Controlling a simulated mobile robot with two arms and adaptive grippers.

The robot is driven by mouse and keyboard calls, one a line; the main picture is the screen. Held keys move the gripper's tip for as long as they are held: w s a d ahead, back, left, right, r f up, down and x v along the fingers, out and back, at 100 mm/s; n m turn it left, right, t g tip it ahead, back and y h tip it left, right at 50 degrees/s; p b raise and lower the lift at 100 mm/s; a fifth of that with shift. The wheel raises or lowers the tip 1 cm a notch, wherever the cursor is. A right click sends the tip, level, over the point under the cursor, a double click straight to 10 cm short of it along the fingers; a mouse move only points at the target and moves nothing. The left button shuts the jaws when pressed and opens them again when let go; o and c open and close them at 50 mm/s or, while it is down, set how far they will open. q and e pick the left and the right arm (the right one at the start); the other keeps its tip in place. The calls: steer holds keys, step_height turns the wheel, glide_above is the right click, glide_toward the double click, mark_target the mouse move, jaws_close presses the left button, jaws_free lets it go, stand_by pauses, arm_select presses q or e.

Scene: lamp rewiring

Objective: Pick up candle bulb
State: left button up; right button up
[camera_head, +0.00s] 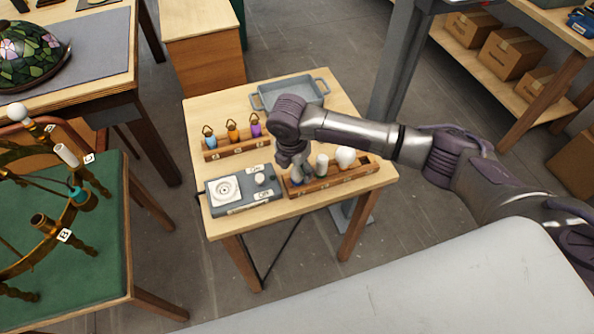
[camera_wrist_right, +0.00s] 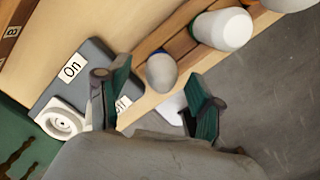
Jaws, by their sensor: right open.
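My right gripper (camera_head: 296,172) points down over the left end of a wooden bulb rack (camera_head: 345,180) on the small table. In the right wrist view its two green-padded fingers (camera_wrist_right: 150,88) are apart, with nothing held. A pale, rounded bulb with a blue collar, which looks like the candle bulb (camera_wrist_right: 161,73), stands in the rack, in line with the gap between the fingertips. In the head view the gripper mostly hides this bulb. A white tubular bulb (camera_head: 322,165) and a round white bulb (camera_head: 345,157) stand beside it. My left gripper is not in view.
A grey tester box (camera_head: 238,207) with an On label adjoins the rack's left end. A rack of coloured pieces (camera_head: 235,146) and a grey tray (camera_head: 290,93) stand behind. A brass lamp frame (camera_head: 45,240) is on the green table at left.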

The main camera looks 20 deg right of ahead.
steer(key=shift+d+f, duration=0.25)
steer(key=shift+f, duration=1)
steer(key=c, duration=1.2)
steer(key=shift+o, duration=0.2)
steer(key=shift+w+r, duration=0.1)
steer(key=shift+r, duration=0.1)
